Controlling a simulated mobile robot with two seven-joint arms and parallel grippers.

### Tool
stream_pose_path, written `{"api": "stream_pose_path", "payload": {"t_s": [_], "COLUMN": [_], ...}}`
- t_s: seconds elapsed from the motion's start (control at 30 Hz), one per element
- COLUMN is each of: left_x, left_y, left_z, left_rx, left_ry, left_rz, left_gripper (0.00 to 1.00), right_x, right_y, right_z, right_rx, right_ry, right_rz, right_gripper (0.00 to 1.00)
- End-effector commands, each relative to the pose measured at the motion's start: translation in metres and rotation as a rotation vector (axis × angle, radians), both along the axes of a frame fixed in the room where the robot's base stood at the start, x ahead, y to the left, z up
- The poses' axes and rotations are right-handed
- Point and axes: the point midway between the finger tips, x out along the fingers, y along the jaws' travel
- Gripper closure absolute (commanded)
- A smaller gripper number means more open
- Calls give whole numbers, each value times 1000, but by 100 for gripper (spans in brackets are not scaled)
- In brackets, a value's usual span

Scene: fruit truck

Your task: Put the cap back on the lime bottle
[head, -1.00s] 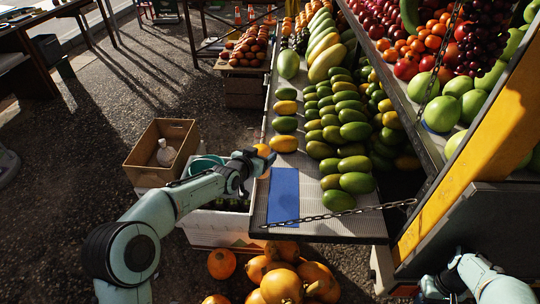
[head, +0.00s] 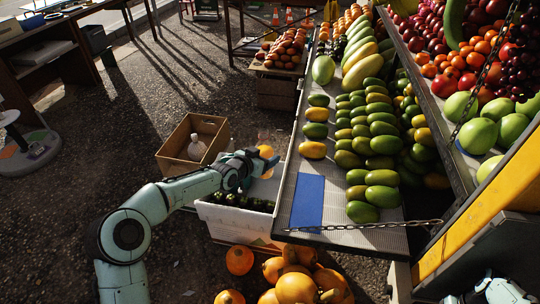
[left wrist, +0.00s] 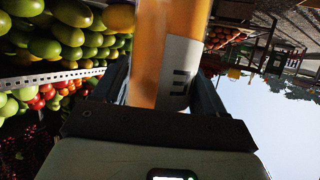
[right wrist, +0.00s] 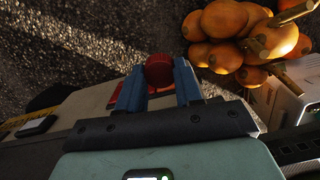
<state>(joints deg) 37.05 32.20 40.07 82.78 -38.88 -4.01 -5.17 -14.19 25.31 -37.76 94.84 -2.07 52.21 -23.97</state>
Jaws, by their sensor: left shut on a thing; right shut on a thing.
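My left gripper (head: 259,166) is shut on an orange bottle (head: 267,152) and holds it up beside the left edge of the fruit shelf. In the left wrist view the bottle (left wrist: 168,50) stands between the fingers, with a pale label with dark print on it. The bottle's end runs out of that view, so its mouth is hidden there. My right gripper (right wrist: 159,82) is shut on a round red cap (right wrist: 158,69), seen in the right wrist view. In the head view only part of my right arm shows at the lower right corner. The cap and bottle are well apart.
The shelf (head: 345,238) holds rows of mangoes, with a blue sheet (head: 308,200) on its near left corner. A brown box (head: 177,160) with a clear bottle (head: 197,147) and a white crate (head: 225,222) stand at left. Orange pumpkins (head: 297,288) lie below. A chain (head: 365,226) crosses the shelf's front.

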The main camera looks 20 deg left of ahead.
Motion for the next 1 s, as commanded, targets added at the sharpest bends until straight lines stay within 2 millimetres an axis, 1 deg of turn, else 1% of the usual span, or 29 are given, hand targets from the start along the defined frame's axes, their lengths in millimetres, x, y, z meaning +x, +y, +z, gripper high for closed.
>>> {"api": "stream_pose_path", "payload": {"t_s": [0.2,0.4,0.97,1.0], "left_x": [-2,-3,-3,-3], "left_y": [11,16,18,18], "left_z": [2,2,2,2], "left_rx": [0,1,1,0], "left_ry": [-4,-4,-5,-6], "left_rz": [2,1,1,1], "left_gripper": [75,75,75,32], "right_x": [0,0,0,0], "right_y": [0,0,0,0], "right_z": [6,8,8,8], "right_rx": [0,0,0,0], "right_ry": [-2,-2,-3,-3], "right_rz": [0,0,0,0], "right_gripper": [93,93,93,93]}}
